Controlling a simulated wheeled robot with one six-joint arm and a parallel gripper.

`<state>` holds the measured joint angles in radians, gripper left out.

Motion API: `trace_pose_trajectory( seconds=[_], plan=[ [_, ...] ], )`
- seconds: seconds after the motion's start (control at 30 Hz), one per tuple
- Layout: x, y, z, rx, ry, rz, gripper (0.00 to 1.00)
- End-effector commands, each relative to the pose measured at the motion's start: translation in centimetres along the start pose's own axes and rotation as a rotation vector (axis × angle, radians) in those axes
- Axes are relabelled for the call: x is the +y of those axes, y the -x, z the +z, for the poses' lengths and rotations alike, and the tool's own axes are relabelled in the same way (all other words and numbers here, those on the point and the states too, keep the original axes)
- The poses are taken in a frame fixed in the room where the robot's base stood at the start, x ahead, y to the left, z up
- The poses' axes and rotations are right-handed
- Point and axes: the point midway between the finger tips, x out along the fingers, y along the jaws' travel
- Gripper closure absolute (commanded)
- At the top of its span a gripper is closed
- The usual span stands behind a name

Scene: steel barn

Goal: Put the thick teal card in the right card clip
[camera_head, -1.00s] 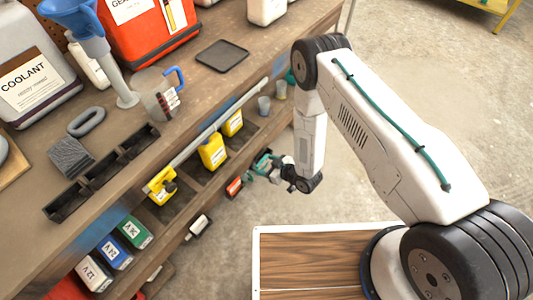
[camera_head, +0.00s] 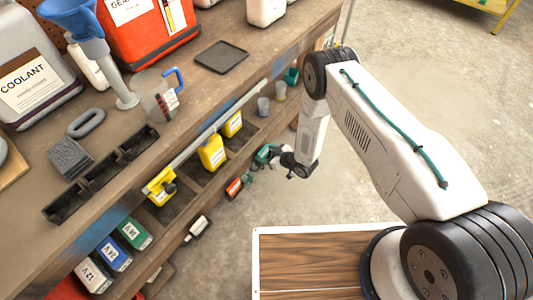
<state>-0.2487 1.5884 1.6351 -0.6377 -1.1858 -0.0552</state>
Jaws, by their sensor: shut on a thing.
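My gripper (camera_head: 284,156) is small in the view, at the end of my arm beside the front of the lower shelf. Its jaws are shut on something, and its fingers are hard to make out. A small teal patch (camera_head: 264,153) shows at its tip. It matches the thick teal card in colour, but its shape is too small to be sure. I cannot make out a right card clip; the shelf around the gripper is partly hidden.
The workbench (camera_head: 215,100) has an empty black three-part tray (camera_head: 104,172), a funnel (camera_head: 80,25), a jug (camera_head: 157,92) and a coolant can (camera_head: 35,85). Yellow bottles (camera_head: 211,152) and labelled boxes (camera_head: 134,232) stand on shelves below.

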Motion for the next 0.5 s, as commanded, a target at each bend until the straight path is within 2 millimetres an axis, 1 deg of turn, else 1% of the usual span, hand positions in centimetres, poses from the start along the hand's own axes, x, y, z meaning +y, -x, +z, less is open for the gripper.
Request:
trace_pose_trajectory(
  seconds=[0.13, 0.17, 0.2, 0.23, 0.5],
  plan=[
    [-0.06, -0.12, 0.32, -0.001, 0.000, -0.001, 0.59],
    [-0.06, -0.12, 0.31, -0.001, 0.000, -0.001, 0.32],
    [-0.06, -0.11, 0.28, -0.001, 0.000, -0.001, 0.21],
    [-0.06, -0.11, 0.28, -0.001, 0.000, -0.001, 0.15],
    [-0.03, -0.08, 0.20, 0.000, 0.000, 0.000, 0.15]
  ],
)
